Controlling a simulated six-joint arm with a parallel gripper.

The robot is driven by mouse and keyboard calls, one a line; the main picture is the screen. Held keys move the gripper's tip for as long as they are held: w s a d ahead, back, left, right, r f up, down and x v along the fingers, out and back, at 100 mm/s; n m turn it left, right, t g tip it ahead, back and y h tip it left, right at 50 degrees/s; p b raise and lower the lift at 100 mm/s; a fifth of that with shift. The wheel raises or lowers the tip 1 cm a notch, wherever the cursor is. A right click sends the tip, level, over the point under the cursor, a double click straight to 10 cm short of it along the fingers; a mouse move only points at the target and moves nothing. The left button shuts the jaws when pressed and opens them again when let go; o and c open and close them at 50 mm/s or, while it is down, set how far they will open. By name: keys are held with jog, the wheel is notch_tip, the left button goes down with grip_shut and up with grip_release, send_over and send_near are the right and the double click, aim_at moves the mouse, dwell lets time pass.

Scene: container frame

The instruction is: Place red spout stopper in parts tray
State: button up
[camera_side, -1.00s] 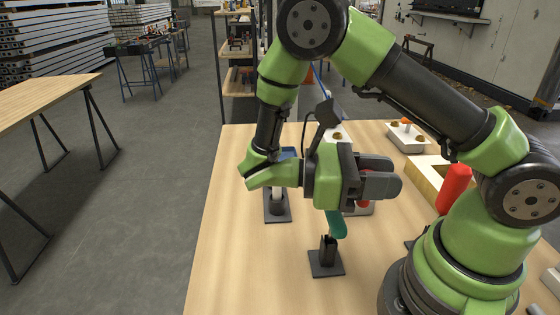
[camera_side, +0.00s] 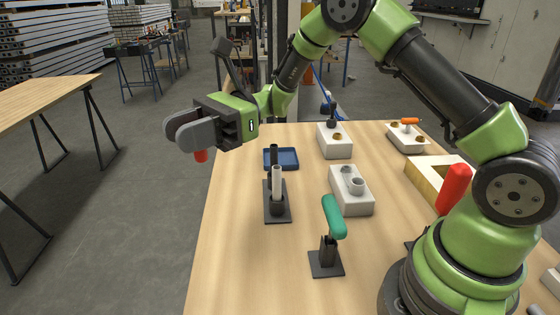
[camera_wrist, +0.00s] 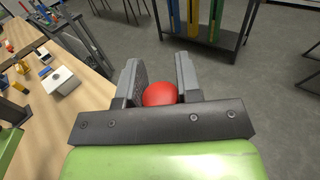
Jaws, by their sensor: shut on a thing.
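My gripper (camera_side: 190,134) is at the left in the side view, raised and out past the table's left edge. It is shut on the red spout stopper (camera_side: 201,156), whose lower end shows under the fingers. In the wrist view the stopper's round red top (camera_wrist: 160,94) sits between the two grey fingers (camera_wrist: 158,78), with floor behind it. A shallow blue tray (camera_side: 290,158), likely the parts tray, lies on the table to the right of my gripper. It looks empty.
A black stand with a pale upright tube (camera_side: 277,182) is just in front of the tray. A white block with round openings (camera_side: 350,203), another white block (camera_side: 335,150), a green-handled tool on a stand (camera_side: 333,218) and a red cylinder (camera_side: 455,187) stand further right.

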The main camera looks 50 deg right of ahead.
jog(key=w+d+f+m+t+h, duration=0.3)
jog(key=w+d+m+t+h, duration=1.1)
jog(key=d, duration=0.4)
jog(key=d+f+m+t+h, duration=0.1)
jog(key=d+f+m+h, duration=0.3)
jog(key=d, duration=0.4)
jog(key=d+f+m+h, duration=0.3)
jog(key=d+h, duration=0.3)
jog(key=d, duration=0.3)
jog(key=shift+h, duration=0.4)
jog(key=shift+s+f, duration=0.1)
jog(key=shift+f, duration=4.8)
jog(key=shift+f, duration=0.15)
